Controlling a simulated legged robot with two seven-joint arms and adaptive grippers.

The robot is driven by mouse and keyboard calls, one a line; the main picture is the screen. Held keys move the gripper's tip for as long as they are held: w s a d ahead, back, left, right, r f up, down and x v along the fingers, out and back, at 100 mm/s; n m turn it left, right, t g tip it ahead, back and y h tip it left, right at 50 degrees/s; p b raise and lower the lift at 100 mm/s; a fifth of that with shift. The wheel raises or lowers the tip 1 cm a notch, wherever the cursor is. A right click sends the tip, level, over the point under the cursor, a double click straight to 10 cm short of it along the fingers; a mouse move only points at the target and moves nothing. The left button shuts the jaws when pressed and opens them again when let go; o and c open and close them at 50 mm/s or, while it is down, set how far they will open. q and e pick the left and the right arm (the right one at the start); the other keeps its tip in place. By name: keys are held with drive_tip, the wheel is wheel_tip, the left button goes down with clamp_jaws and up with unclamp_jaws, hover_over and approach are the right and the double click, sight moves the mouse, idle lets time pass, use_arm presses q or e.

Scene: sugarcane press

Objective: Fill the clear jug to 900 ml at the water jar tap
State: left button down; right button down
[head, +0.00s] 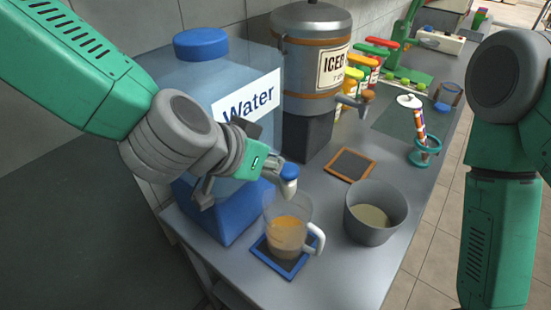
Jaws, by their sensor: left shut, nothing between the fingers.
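The clear jug (288,243) stands upright on a blue-rimmed mat (262,259) at the counter's front, its white handle to the right. It looks partly filled with orange-brown contents; I cannot read its level marks. The blue water jar (222,212), labelled "Water", stands behind and left of it. Its tap (289,181) has a blue top and white spout over the jug's opening. I cannot make out a stream. My left gripper (274,174) is shut and empty just left of the tap; I cannot tell whether it touches. My right gripper is out of view.
A grey pot (375,211) with pale contents stands right of the jug. Behind are a metal dispenser (312,60), an orange-rimmed mat (350,164), several coloured bottles (366,62) and a teal holder (425,153). The counter's front right is clear.

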use_arm(q)
drive_tip(key=shift+d+f+b, duration=0.2)
drive_tip(key=shift+d+f, duration=0.05)
drive_tip(key=shift+f, duration=0.3)
drive_tip(key=shift+d+f+b, duration=0.2)
drive_tip(key=shift+f, duration=0.35)
drive_tip(key=shift+s+d, duration=0.2)
drive_tip(key=shift+d, duration=0.15)
drive_tip(key=shift+w+a, duration=0.25)
drive_tip(key=shift+a, duration=0.15)
idle(0.4)
drive_tip(key=shift+s+d, duration=0.15)
drive_tip(key=shift+s, duration=0.05)
idle(5.6)
